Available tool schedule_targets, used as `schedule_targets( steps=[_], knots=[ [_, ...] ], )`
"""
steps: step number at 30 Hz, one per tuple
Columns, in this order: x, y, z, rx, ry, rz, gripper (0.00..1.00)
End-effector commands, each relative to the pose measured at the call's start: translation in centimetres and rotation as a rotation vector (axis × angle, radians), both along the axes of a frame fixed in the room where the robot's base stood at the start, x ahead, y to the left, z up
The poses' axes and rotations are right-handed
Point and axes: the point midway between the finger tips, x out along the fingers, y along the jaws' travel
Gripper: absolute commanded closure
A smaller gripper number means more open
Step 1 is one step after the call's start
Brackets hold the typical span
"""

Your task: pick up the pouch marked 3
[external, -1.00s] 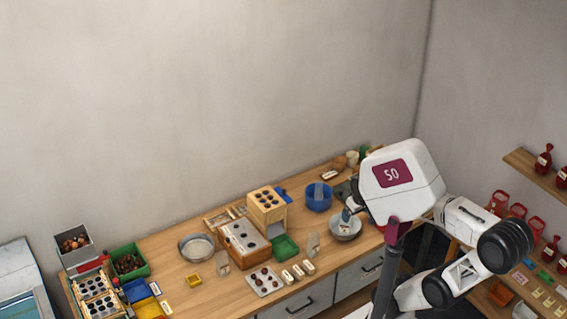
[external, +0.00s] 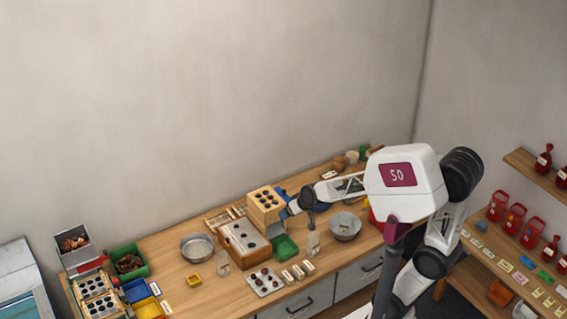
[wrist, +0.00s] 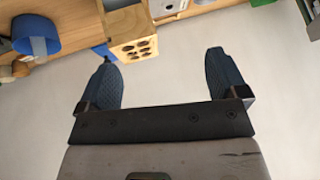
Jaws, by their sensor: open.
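My gripper (external: 293,208) is open and empty, held above the workbench close to the wooden block with dark holes (external: 266,203). In the wrist view its two blue fingers stand wide apart (wrist: 164,82) with only pale plain background between them. A pale pouch (external: 313,244) stands on the bench, below and right of the gripper, partly overlapped by a dark part of it. Another pale pouch (external: 222,263) stands farther left. A grey pouch-like piece (wrist: 38,47) shows at the blue bowl (wrist: 36,30) in the wrist view.
A green tray (external: 285,247), a grey bowl (external: 345,227) and a wooden box with a holed top (external: 243,244) stand close by. Shelves (external: 535,280) stand at the right.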

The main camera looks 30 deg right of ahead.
Motion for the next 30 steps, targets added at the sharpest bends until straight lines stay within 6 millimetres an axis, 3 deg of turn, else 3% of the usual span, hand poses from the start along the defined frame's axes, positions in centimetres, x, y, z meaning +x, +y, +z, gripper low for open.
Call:
schedule_targets(
  steps=[6,15,22,30],
  knots=[
    [3.6,5.2,-2.9,0.032,-0.082,-0.004,0.08],
    [7.1,11.7,-7.3,0.047,-0.199,-0.033,0.08],
    [8.6,16.3,-11.1,0.032,-0.289,-0.067,0.08],
    [8.9,21.2,-16.1,-0.015,-0.400,-0.110,0.08]
  ],
)
